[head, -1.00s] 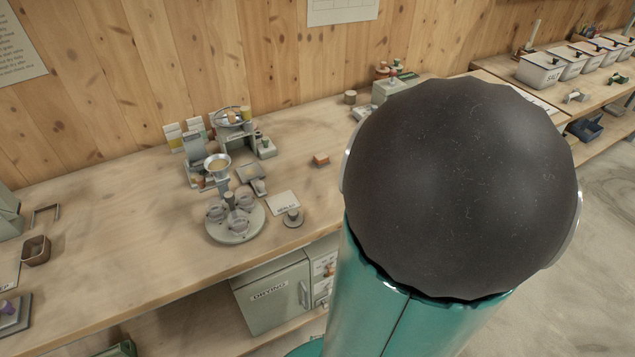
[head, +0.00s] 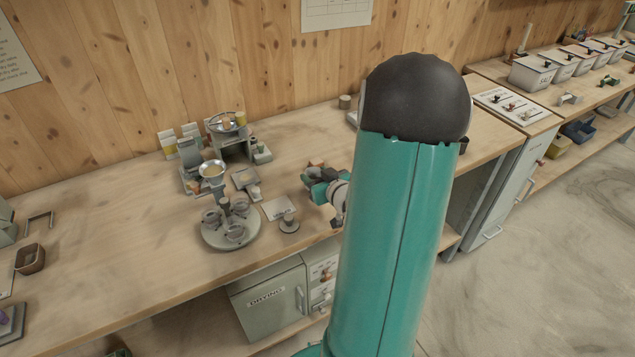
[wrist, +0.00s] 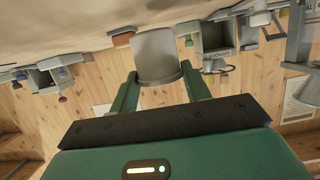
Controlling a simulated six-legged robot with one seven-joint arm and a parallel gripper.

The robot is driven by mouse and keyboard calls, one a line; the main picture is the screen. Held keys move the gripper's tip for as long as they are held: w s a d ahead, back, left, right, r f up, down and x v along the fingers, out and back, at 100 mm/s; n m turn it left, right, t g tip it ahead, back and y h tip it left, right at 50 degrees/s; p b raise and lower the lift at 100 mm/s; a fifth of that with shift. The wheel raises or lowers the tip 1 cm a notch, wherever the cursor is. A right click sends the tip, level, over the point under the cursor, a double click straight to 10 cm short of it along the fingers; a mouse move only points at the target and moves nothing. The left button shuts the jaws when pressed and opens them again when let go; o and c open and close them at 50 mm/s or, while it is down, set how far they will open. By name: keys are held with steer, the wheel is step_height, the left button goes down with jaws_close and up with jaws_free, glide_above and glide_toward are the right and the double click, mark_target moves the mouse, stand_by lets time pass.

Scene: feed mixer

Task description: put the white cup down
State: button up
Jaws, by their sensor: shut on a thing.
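My gripper (wrist: 160,76) is shut on the white cup (wrist: 155,54), which looks pale grey-white in the wrist view. One finger lies on each side of it. The wrist picture is upside down, with the bench along its top; I cannot tell whether the cup touches the bench. In the head view my gripper (head: 318,187) is low over the bench, just right of a white labelled card (head: 279,208). The cup cannot be made out clearly there.
A round stand with several small cups (head: 231,240) and a small knobbed disc (head: 289,225) are left of my gripper. A funnel device (head: 212,172) stands behind. An orange block (wrist: 123,39) is beside the cup.

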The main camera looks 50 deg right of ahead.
steer(key=shift+s+f, duration=0.1)
steer(key=shift+f, duration=1.05)
steer(key=o, duration=0.9)
steer(key=shift+f, duration=0.15)
steer(key=shift+o, duration=0.2)
